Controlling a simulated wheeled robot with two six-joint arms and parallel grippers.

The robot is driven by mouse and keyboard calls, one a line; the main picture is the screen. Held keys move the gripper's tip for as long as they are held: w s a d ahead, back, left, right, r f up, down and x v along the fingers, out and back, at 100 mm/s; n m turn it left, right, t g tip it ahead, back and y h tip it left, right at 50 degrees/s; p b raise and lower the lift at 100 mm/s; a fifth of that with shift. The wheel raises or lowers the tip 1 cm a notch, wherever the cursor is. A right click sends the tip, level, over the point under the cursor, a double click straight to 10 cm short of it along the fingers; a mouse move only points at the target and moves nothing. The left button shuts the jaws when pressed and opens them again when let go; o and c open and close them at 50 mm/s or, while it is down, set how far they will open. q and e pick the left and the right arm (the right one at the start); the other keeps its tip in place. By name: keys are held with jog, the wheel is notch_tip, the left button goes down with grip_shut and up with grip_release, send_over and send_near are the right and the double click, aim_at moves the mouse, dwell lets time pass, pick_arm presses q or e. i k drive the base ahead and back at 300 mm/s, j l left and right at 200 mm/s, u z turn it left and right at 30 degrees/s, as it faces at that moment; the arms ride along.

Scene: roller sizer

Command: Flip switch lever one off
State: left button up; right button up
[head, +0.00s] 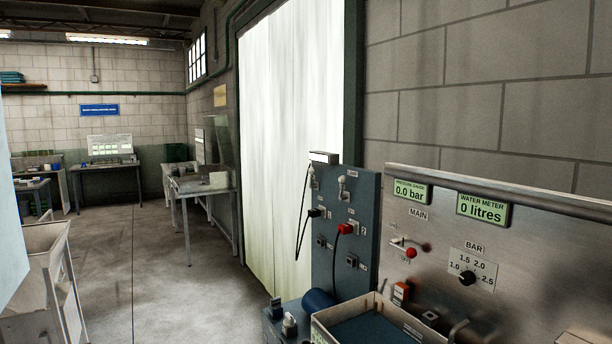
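A blue-grey switch panel (352,272) stands upright right of centre in the head view, in front of the white curtain. Two pale switch levers sit near its top, a left one (313,178) and a right one (342,185). The small labels beside them are too small to read, so I cannot tell by number which is lever one. Whether each lever is on or off is also unclear. Neither of my grippers is in view.
Below the levers are a black plug (315,213) with a hanging cable and a red plug (345,229). A steel panel (540,262) with gauges stands to the right. A tray (318,326) sits in front. The floor (150,270) at left is mostly clear.

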aim_at(312, 170)
jog(key=i, duration=0.2)
jog(key=i+j+z, duration=0.1)
jog(key=i+j, duration=1.15)
jog(key=i+j+z, duration=0.15)
jog(key=i+j, duration=0.5)
jog(key=i+j+z, duration=0.1)
jog(key=i+j, duration=0.45)
jog(key=j, duration=0.3)
